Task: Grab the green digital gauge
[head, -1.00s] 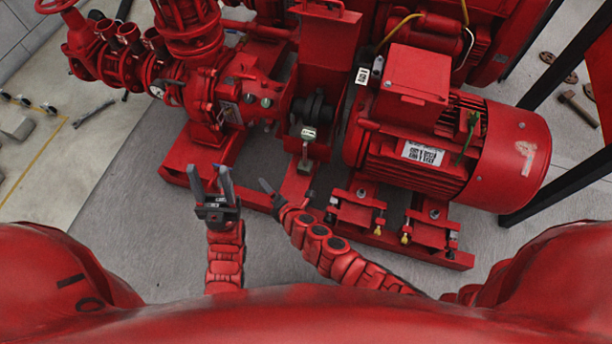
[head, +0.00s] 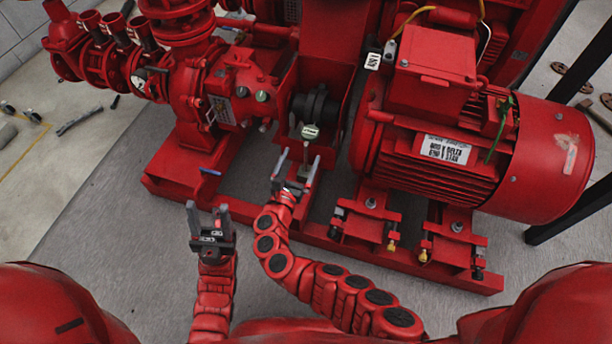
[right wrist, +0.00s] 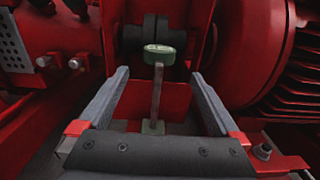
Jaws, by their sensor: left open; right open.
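The green digital gauge (head: 310,132) stands upright on a thin stem in front of the dark shaft coupling, between the pump and the motor. In the right wrist view the gauge (right wrist: 159,54) shows its green head, stem and small green base, framed between the fingers. My right gripper (head: 296,166) is open, its fingers pointing at the gauge from the near side, just short of its head. The fingers show apart from it in the right wrist view (right wrist: 160,95). My left gripper (head: 208,215) is open and empty, lower left, over the grey floor by the red base frame.
The red motor (head: 450,150) stands right of the gauge, and the red pump (head: 215,95) with its pipes stands left. The dark coupling (head: 316,106) sits close behind the gauge. The red base frame (head: 400,262) runs along the near side. Grey floor is free at left.

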